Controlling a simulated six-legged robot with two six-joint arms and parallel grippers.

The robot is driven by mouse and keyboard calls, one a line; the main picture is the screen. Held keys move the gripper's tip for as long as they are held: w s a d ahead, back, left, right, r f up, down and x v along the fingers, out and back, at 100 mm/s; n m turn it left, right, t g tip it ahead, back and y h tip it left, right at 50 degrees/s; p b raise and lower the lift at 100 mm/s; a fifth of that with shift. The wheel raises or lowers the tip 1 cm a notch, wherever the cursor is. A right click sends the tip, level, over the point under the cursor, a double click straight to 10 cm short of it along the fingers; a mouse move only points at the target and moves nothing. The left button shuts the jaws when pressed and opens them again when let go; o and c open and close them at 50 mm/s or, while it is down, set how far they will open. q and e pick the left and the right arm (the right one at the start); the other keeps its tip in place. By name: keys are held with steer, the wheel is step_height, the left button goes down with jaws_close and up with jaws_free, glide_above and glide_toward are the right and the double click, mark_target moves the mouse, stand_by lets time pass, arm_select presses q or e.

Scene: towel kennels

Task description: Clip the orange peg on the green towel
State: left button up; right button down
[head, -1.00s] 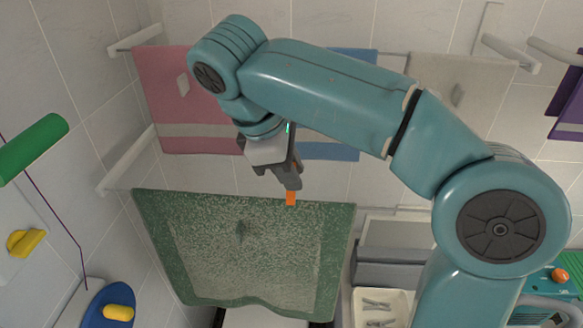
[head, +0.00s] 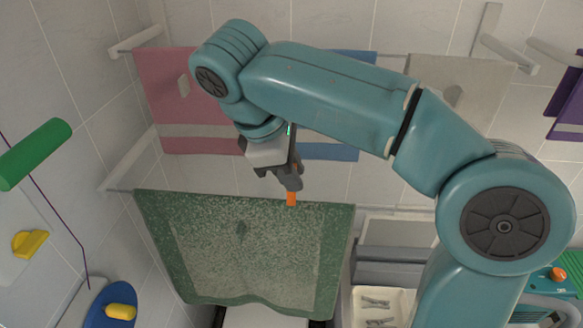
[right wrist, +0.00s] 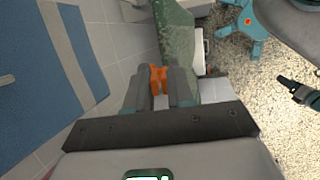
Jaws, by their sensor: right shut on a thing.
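The green towel (head: 240,240) hangs from a rail on the tiled wall, in the lower middle of the head view. My right gripper (head: 291,186) is shut on the orange peg (head: 291,199) at the towel's top edge, right of its middle. In the right wrist view the peg (right wrist: 158,79) sits between the two grey fingers (right wrist: 158,90), with the green towel (right wrist: 177,45) just beyond it. I cannot tell whether the peg's jaws are around the towel edge. My left gripper is not in view.
A pink towel (head: 180,90) and a blue towel (head: 340,140) hang on the rail above, with a grey towel (head: 470,85) to the right. A white tray (head: 375,292) with grey pegs lies right of the green towel.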

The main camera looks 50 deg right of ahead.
steer(key=shift+f, duration=0.2)
steer(key=shift+f+b, duration=0.4)
steer(key=shift+f, duration=0.1)
steer(key=shift+f, duration=0.15)
stand_by(0.4)
steer(key=shift+f, duration=0.4)
steer(key=shift+f+b, duration=0.15)
steer(key=shift+b, duration=0.2)
steer(key=shift+f, duration=0.3)
